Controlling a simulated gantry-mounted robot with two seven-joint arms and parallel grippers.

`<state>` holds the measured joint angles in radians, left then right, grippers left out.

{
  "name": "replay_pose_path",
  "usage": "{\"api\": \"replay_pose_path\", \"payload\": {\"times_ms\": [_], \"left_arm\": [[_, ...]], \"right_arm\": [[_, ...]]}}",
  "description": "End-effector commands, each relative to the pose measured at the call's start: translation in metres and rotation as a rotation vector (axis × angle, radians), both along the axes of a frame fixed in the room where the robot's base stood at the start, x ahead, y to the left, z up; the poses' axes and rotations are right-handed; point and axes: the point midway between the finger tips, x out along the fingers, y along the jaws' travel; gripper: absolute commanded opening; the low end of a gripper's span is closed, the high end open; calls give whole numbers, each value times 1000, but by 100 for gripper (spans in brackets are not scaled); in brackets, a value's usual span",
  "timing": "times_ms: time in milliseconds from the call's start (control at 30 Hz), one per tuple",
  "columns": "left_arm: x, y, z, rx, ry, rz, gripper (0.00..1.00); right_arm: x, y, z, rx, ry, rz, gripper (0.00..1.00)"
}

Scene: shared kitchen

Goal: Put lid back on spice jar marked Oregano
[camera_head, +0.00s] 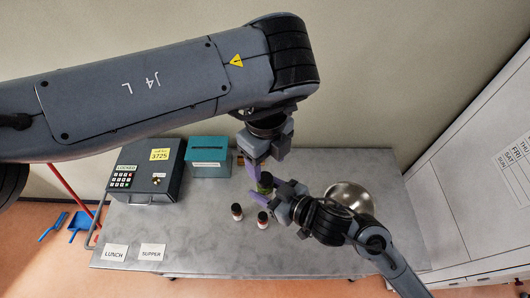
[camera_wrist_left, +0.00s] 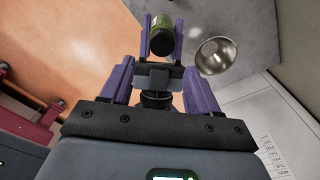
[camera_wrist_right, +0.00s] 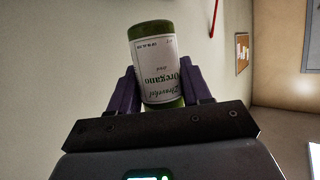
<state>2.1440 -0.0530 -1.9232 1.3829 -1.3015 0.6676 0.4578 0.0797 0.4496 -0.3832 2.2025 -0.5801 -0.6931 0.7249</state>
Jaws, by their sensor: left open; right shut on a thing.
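The green oregano jar (camera_head: 265,182) is in the jaws of my right gripper (camera_head: 263,191), above the table. Its white label, reading Oregano, appears upside down in the right wrist view (camera_wrist_right: 157,68). My right gripper is shut on the jar. My left gripper (camera_head: 264,163) is open, just above the jar and pointing down. The left wrist view shows the jar (camera_wrist_left: 161,40) between the right fingers, beyond my open left fingers (camera_wrist_left: 160,85). I cannot make out a separate lid or tell whether the jar's end is covered.
Two small dark-topped jars stand on the grey table, one to the left (camera_head: 237,212) and one in front (camera_head: 262,220). A metal bowl (camera_head: 350,196) is at right. A keypad locker (camera_head: 148,170) and teal box (camera_head: 209,158) are at back left. The front middle is clear.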

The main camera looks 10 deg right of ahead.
Motion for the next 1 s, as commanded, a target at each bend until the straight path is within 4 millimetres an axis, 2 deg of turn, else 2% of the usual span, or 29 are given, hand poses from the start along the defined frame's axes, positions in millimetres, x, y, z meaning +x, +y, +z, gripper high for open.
{"api": "replay_pose_path", "payload": {"times_ms": [167, 567, 767, 1000], "left_arm": [[4, 2, 11, 10, -33, 4, 61], [4, 2, 10, 10, -33, 6, 61], [4, 2, -8, 11, -31, 6, 61], [4, 2, -39, 11, -31, 5, 61]], "right_arm": [[0, 0, 0, 1, -1, 0, 0], [0, 0, 0, 1, -1, 0, 0], [0, 0, 0, 1, -1, 0, 0], [0, 0, 1, 1, -1, 0, 0]]}}
